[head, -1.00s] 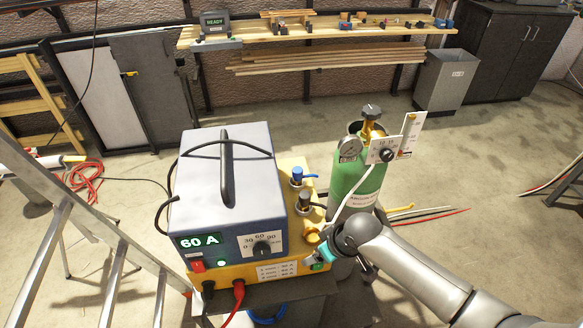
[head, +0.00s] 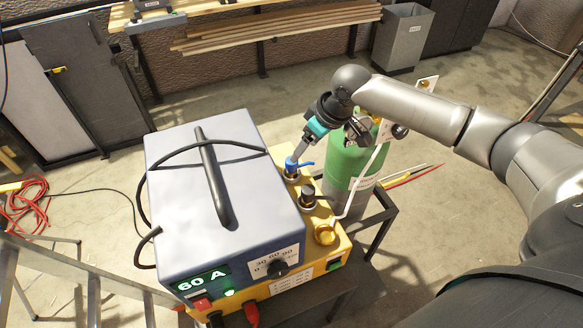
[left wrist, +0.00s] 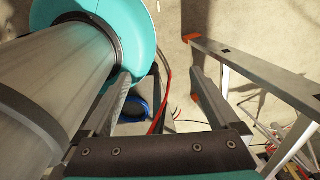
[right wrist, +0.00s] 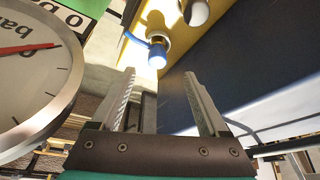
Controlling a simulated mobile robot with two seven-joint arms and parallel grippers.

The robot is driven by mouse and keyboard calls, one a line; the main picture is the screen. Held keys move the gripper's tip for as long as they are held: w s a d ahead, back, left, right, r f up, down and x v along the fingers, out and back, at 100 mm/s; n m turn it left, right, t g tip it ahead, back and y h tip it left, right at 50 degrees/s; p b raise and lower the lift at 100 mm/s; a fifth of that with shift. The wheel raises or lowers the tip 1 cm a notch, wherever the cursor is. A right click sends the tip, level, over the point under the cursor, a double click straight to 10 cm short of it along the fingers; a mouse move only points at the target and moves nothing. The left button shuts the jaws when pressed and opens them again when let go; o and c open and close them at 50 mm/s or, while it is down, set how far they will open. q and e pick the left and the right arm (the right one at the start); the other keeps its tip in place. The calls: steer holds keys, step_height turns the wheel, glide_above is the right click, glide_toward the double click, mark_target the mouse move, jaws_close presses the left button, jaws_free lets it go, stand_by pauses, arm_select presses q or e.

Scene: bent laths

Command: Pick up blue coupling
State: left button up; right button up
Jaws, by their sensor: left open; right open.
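The blue coupling (head: 291,167) stands upright on the yellow panel (head: 335,243) beside the grey-blue welding unit (head: 178,185). A small blue lever sticks out to its right. My right gripper (head: 299,154) comes down from the upper right, close to the coupling's top. In the right wrist view the jaws (right wrist: 159,77) are open, and the coupling's blue end (right wrist: 157,58) shows just past the tips, roughly centred. Whether they touch cannot be told. My left gripper (left wrist: 160,78) is open and empty in the left wrist view; it is not in the head view.
A dark-capped coupling (head: 308,195) and a brass fitting (head: 325,233) stand close by on the panel. The green gas cylinder (head: 350,165) is just right; its pressure gauge (right wrist: 32,70) looms near my right wrist. A ladder (left wrist: 255,75) is near my left gripper.

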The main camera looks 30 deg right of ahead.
mark_target(291, 163)
steer(key=x, duration=0.6)
steer(key=shift+w+b, duration=0.15)
steer(key=shift+b, duration=0.25)
steer(key=shift+w+b+x, duration=0.15)
steer(key=shift+b+x, duration=0.15)
steer(key=shift+x, duration=0.95)
steer(key=shift+w+b+x, duration=0.15)
steer(key=shift+b+x, duration=0.1)
steer(key=shift+x, duration=0.95)
arm_select(q)
steer(key=shift+w+d+f, duration=0.1)
steer(key=shift+w+f, duration=0.2)
steer(key=shift+f, duration=0.2)
steer(key=shift+w+f, duration=0.3)
steer(key=shift+f, duration=0.2)
arm_select(e)
steer(key=shift+r, duration=0.1)
arm_select(q)
steer(key=shift+s, duration=0.15)
arm_select(e)
jaws_close()
